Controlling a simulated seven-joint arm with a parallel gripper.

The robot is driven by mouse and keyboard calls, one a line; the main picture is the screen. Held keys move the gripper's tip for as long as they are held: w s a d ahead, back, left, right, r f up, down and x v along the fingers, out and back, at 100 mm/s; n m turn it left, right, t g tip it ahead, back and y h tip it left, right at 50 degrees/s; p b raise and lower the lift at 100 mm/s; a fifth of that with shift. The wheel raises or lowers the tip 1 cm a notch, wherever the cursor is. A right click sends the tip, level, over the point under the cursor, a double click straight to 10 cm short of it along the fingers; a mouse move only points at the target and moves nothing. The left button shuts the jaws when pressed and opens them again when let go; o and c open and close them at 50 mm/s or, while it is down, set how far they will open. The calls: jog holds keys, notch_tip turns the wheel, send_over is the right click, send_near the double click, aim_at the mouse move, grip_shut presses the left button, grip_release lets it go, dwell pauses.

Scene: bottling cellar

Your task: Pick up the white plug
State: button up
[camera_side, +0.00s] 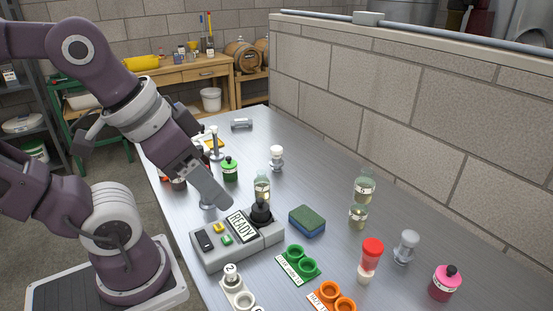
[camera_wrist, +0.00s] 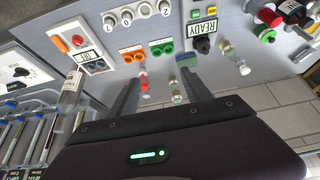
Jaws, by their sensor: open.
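A white plug (camera_side: 277,153) with a pale rounded top and a clear, shiny lower part stands upright on the metal table, beyond the control box in the side view. What looks like the same plug (camera_wrist: 244,68) shows at the right in the wrist view. A greyer, similar stopper (camera_side: 407,241) stands farther right, so I cannot be sure which is meant. My gripper (camera_wrist: 160,76) is open and empty, with its two fingers apart in the wrist view.
The grey control box (camera_side: 270,238) reads READY. A green-blue sponge (camera_side: 307,221), a green holder (camera_side: 298,262), an orange holder (camera_side: 332,297), a red-topped piece (camera_side: 372,252), a pink bottle (camera_side: 444,284) and a green bottle (camera_side: 230,169) stand around. A block wall (camera_side: 400,110) edges the table.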

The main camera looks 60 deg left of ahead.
jog(key=w+a+r+n+t+y, duration=0.1)
jog(key=w+a, duration=0.3)
jog(key=w, duration=0.3)
jog(key=w+a+r+n+y, duration=0.1)
jog(key=w+a+y, duration=0.1)
jog(key=w+a, duration=0.4)
jog(key=t, duration=0.6)
send_over(273, 155)
jog(key=s, duration=0.3)
notch_tip(273, 155, down, 20)
jog(key=shift+t+h, duration=0.3)
jog(key=shift+t, duration=0.1)
jog(key=f, duration=0.8)
jog(key=shift+w, duration=0.2)
jog(key=x, duration=0.3)
jog(key=shift+w, duration=0.3)
jog(key=shift+w+a+f, duration=0.15)
jog(key=shift+w, duration=0.3)
